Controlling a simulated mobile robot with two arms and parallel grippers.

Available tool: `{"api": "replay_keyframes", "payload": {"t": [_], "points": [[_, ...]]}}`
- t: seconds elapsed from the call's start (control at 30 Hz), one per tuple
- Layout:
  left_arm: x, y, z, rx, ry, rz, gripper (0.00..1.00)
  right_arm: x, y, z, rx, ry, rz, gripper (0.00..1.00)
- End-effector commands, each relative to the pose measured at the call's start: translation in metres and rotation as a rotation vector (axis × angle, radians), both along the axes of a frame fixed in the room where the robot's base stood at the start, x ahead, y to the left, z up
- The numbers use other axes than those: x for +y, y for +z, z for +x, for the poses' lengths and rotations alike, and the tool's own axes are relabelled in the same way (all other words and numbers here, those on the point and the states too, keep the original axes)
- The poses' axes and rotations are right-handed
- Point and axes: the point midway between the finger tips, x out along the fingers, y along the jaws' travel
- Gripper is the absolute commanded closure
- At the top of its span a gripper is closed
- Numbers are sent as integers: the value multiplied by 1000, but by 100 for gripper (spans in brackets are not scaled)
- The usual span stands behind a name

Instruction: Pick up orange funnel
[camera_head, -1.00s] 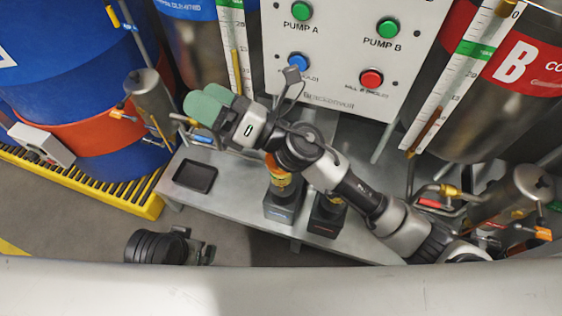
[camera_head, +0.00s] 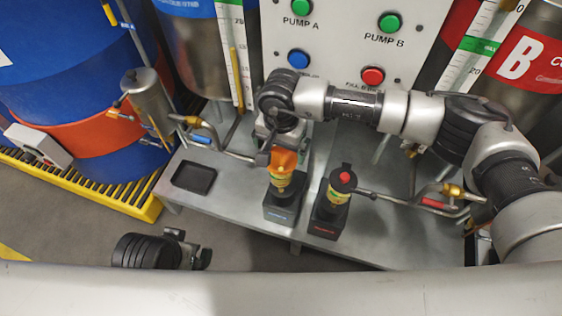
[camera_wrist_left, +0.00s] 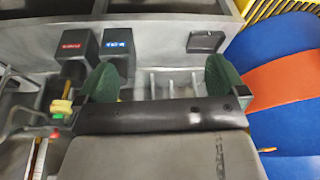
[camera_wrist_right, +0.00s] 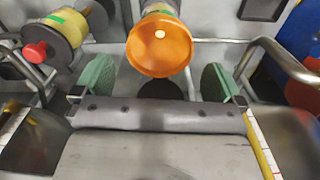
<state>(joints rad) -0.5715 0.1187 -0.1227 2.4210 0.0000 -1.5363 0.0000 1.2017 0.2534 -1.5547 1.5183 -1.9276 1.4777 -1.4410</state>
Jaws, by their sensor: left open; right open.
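The orange funnel (camera_head: 285,160) sits on a yellow-labelled bottle (camera_head: 280,182) on a dark block with a blue display (camera_head: 281,213). In the right wrist view its round orange mouth (camera_wrist_right: 160,48) faces the camera, ahead of and roughly between the green finger pads. My right gripper (camera_wrist_right: 157,85) is open and empty, apart from the funnel; in the head view it hangs just behind the funnel, its fingertips mostly hidden.
A red-capped bottle (camera_head: 341,182) stands on a second dark block right of the funnel. A black tray (camera_head: 194,177) lies on the bench's left. Bent pipes with valves (camera_head: 215,140) flank the funnel. The button panel (camera_head: 345,35) rises behind, with metal tanks on both sides.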

Motion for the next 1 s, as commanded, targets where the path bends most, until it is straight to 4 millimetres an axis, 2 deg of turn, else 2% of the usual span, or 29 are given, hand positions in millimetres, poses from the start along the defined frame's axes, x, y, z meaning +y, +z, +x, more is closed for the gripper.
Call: {"api": "replay_keyframes", "payload": {"t": [0.1, 0.33, 0.6, 0.83, 0.87, 1.0], "points": [[1, 6, -2, -5, 0, 0, 0, 0, -15, 0, 1, 0, 2, 0], [1, 10, -4, -6, 1, 0, 0, 0, -30, 0, 3, -1, 3, 0], [1, 6, -5, -7, 1, 0, 0, -1, -68, 2, 2, -1, 4, 0], [1, 6, -5, -7, 1, 0, 0, -1, -71, 2, 1, 0, 5, 0], [1, 6, -5, -7, 1, 0, 0, -1, -71, 2, 1, 0, 5, 2], [1, 6, -5, -7, 1, 0, 0, -1, -71, 2, 1, 0, 5, 23]]}}
